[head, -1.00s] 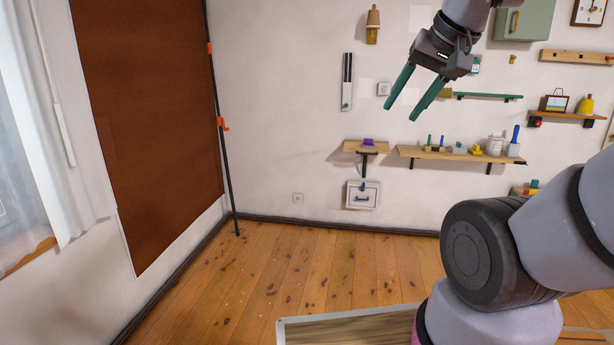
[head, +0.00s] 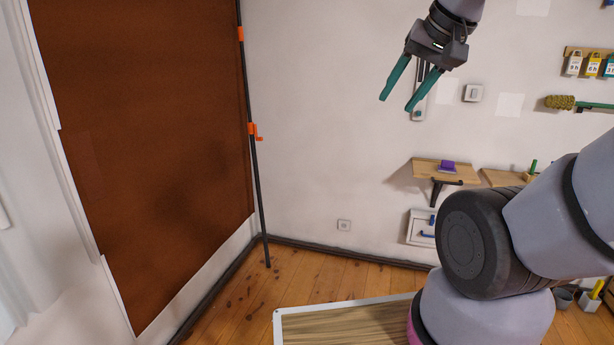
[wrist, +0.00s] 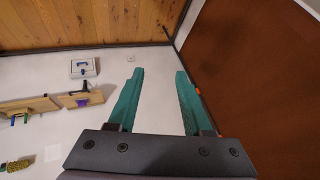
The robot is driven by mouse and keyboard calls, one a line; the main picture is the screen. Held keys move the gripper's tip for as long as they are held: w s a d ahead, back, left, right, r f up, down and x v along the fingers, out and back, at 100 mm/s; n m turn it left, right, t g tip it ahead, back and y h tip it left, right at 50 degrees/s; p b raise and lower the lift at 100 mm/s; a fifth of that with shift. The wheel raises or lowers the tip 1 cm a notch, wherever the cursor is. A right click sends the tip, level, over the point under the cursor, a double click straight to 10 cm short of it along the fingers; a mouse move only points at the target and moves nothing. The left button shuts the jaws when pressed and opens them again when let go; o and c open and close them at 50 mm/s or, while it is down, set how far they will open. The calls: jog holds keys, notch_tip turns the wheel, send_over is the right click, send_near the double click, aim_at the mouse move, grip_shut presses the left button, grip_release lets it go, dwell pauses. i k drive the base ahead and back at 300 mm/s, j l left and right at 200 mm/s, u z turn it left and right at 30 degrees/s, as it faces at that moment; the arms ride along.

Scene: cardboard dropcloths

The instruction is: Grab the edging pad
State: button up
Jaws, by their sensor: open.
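The edging pad is likely the small purple item (head: 447,167) on a small wooden shelf (head: 428,171) on the white wall; it also shows in the wrist view (wrist: 83,102), left of the fingers. My gripper (head: 396,95) has two green fingers, apart and empty, pointing down in front of the wall. In the head view it appears above and left of the purple item and does not touch it. In the wrist view the space between my fingertips (wrist: 158,72) holds only bare wall and floor behind.
A grey-white box (head: 421,228) with a blue handle is below the shelf. A black pole (head: 259,190) with orange clamps stands by the brown sheet (head: 150,150) at left. A longer shelf (head: 503,178) is partly hidden by my arm. Wooden floor (head: 310,271) lies below.

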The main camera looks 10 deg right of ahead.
aim_at(446, 166)
jog(key=i+z, duration=0.15)
jog(key=i, duration=0.3)
jog(key=i+j+z, duration=0.2)
jog(key=i, duration=0.2)
jog(key=i+j+z, duration=0.15)
jog(key=i, duration=0.3)
jog(key=i+j+z, duration=0.2)
jog(key=i, duration=0.2)
jog(key=i+j+z, duration=0.8)
jog(key=i+j, duration=0.1)
